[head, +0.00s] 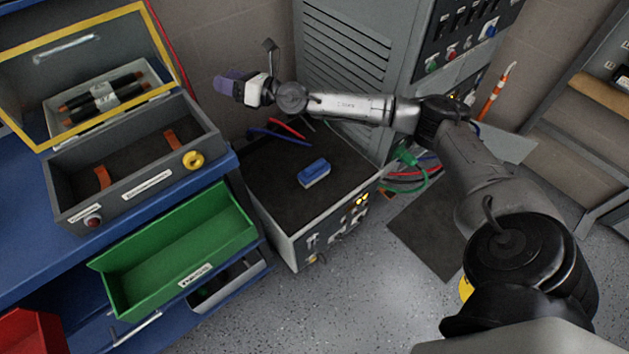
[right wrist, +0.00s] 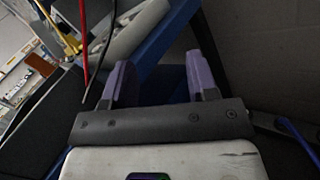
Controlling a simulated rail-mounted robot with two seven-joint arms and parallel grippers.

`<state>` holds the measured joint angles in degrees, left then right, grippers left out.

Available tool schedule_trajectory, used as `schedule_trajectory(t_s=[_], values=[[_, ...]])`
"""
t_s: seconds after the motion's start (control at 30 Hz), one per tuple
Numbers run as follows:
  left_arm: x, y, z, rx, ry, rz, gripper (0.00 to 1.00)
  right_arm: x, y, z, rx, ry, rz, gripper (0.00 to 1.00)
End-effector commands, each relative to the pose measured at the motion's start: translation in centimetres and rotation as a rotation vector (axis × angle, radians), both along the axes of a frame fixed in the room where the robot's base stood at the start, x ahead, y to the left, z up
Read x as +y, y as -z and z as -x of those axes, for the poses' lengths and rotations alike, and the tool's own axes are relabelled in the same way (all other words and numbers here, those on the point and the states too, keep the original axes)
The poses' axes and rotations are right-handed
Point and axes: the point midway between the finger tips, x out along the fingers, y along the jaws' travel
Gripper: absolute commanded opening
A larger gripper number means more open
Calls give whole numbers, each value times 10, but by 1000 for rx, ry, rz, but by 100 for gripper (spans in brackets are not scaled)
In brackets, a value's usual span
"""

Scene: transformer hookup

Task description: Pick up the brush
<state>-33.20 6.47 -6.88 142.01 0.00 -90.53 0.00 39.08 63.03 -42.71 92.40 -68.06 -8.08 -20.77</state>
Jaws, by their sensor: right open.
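The brush (head: 314,172) is a small blue block with a pale lower side. It lies on the dark top of a grey box-shaped unit (head: 256,195) in the middle of the head view. My right gripper (head: 226,84), with purple fingers, is up and to the left of the brush in the picture, well apart from it. In the right wrist view my right gripper (right wrist: 160,80) has its two fingers spread, with nothing between them. The brush does not show in the right wrist view. My left gripper is in neither view.
A grey open case (head: 140,190) stands on the blue bench to the left, above an open green drawer (head: 180,255). Red and blue cables (head: 285,130) lie at the unit's back edge. A tall grey cabinet (head: 350,45) stands behind. The unit's top around the brush is clear.

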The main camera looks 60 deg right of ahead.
Motion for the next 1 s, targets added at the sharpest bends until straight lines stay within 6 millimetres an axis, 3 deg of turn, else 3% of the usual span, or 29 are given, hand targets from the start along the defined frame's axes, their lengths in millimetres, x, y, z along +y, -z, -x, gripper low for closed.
schedule_trajectory(t_s=[0.03,0.2,0.3,0.4,0.53,0.7,1.0], values=[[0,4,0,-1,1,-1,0,-8,26,0,70,-34,151,53],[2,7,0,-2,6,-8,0,-38,114,20,367,-206,644,53],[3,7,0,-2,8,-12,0,-61,157,43,548,-328,881,53],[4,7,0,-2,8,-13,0,-83,188,70,715,-460,1068,53],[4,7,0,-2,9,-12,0,-106,211,104,889,-633,1239,53],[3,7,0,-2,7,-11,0,-123,221,137,1027,-828,1364,53],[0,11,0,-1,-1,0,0,-128,231,158,1072,-998,1433,53]])
